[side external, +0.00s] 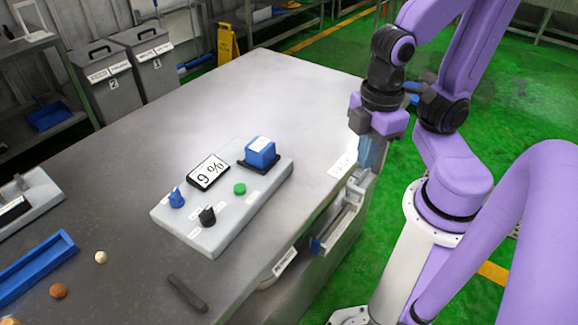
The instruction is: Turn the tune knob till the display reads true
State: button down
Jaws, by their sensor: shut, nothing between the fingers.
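A light grey control panel (228,225) lies on the table. Its white display (208,172) seems to read "9 %". A blue knob (176,199) and a black knob (207,216) stand on the panel near its left end; their labels are too small to read, so I cannot tell which is the tune knob. My gripper (367,168) is shut and empty, pointing down near the table's right edge. It is well to the right of the panel and touches neither knob.
A green button (240,188) and a blue block on a dark base (261,152) are also on the panel. A dark bar (187,293), a blue tray (35,268) and small balls lie toward the front left. The table's far part is clear.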

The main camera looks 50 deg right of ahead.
dwell(0.4)
jog(key=m+t+y, duration=0.1)
jog(key=t+y, duration=0.1)
jog(key=t, duration=0.7)
send_over(243, 189)
jog(key=shift+f, duration=1.2)
jog(key=shift+f, duration=0.15)
jog(key=shift+f, duration=4.25)
jog(key=shift+f, duration=0.1)
jog(key=shift+f, duration=0.35)
